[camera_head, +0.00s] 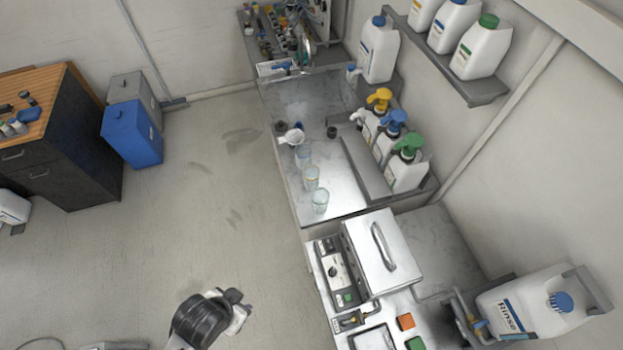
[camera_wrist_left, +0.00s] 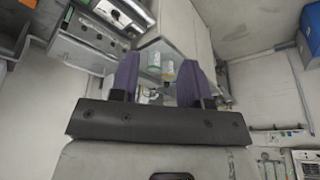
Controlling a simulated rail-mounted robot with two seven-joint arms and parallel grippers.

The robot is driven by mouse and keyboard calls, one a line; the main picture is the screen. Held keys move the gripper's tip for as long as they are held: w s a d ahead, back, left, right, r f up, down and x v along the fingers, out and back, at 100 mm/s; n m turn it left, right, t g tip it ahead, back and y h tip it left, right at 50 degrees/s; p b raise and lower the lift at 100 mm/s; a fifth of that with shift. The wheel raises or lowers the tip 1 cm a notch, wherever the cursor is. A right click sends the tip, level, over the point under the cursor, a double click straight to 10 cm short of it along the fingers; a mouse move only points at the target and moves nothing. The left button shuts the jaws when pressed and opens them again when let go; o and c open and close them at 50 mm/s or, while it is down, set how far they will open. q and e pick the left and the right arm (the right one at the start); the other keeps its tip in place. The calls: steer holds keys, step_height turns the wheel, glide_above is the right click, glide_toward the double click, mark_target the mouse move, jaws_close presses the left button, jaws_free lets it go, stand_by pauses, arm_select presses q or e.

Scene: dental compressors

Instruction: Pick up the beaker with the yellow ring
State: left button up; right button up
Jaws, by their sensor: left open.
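Three clear beakers stand in a row along the left edge of the metal counter in the head view. The middle one (camera_head: 311,177) has a yellowish tint that looks like the yellow ring. The nearest one (camera_head: 320,202) looks greenish and the farthest one (camera_head: 304,156) bluish. In the left wrist view, a yellow-marked beaker (camera_wrist_left: 168,70) and a green-marked one (camera_wrist_left: 154,61) show between the fingers, some distance beyond them. My left gripper (camera_wrist_left: 160,82) is open and empty, with purple fingers apart. My right gripper is not in view.
The metal counter (camera_head: 345,190) also holds a white jug (camera_head: 291,136) beyond the beakers. Pump bottles with yellow, blue and green tops (camera_head: 408,165) stand on a ledge to the right. A lidded metal device (camera_head: 381,255) stands nearer.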

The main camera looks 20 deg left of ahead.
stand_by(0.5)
arm_select(q)
steer(key=o, duration=1.1)
